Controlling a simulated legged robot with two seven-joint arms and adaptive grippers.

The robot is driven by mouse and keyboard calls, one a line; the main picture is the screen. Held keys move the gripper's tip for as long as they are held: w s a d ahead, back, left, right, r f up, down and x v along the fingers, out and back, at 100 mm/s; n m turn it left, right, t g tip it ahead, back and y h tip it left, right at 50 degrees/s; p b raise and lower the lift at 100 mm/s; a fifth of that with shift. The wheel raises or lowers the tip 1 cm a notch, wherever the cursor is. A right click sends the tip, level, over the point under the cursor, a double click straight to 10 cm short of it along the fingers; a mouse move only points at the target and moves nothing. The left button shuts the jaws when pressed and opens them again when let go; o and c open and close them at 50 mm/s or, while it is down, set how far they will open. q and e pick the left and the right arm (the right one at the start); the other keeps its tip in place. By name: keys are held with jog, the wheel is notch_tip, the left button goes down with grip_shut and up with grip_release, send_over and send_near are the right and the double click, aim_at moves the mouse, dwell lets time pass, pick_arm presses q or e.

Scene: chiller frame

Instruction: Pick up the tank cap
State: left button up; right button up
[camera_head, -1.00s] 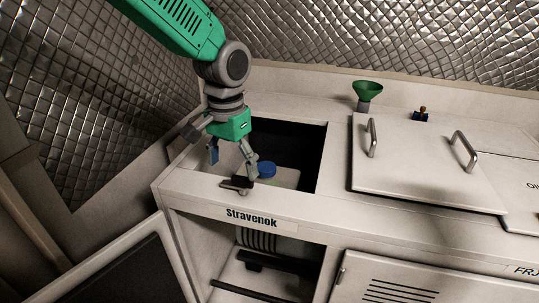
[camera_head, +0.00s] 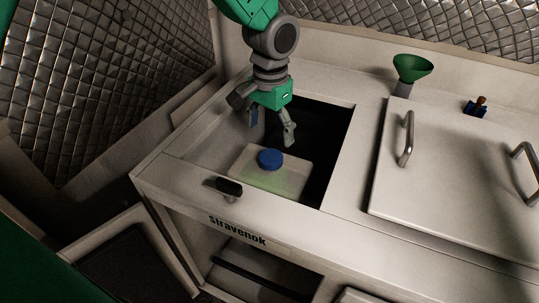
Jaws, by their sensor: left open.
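The tank cap (camera_head: 270,158) is a round blue cap on top of a pale, translucent tank (camera_head: 250,174) inside the open square well of the counter. My left gripper (camera_head: 270,131) reaches in from above. Its two fingers are spread and hold nothing. In the picture they show just above and behind the cap, apart from it. My right gripper is not in view.
A small black latch (camera_head: 229,188) stands on the counter's front edge. A closed lid (camera_head: 455,185) with two metal handles lies to the right. A green funnel (camera_head: 412,68) and a small blue-based knob (camera_head: 476,107) stand behind it.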

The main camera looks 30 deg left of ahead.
aim_at(272, 157)
pick_arm(q)
jog(key=shift+w+d+f, duration=0.15)
jog(key=shift+d+f, duration=0.1)
jog(key=shift+f, duration=0.35)
jog(key=shift+w+d+f, duration=0.15)
jog(key=shift+d+f, duration=0.1)
jog(key=shift+f, duration=0.3)
jog(key=shift+s+d+f, duration=0.15)
jog(key=shift+s+f, duration=0.15)
jog(key=shift+f, duration=0.1)
jog(key=f, duration=0.2)
jog(key=a+f+p, duration=0.1)
jog(key=f, duration=0.1)
jog(key=shift+s+a+f, duration=0.15)
jog(key=shift+a+f, duration=0.05)
jog(key=shift+f, duration=0.2)
jog(key=shift+s+d+r, duration=0.1)
jog(key=shift+d, duration=0.1)
jog(key=shift+d+r, duration=0.1)
jog(key=shift+d, duration=0.2)
jog(key=c, duration=1.1)
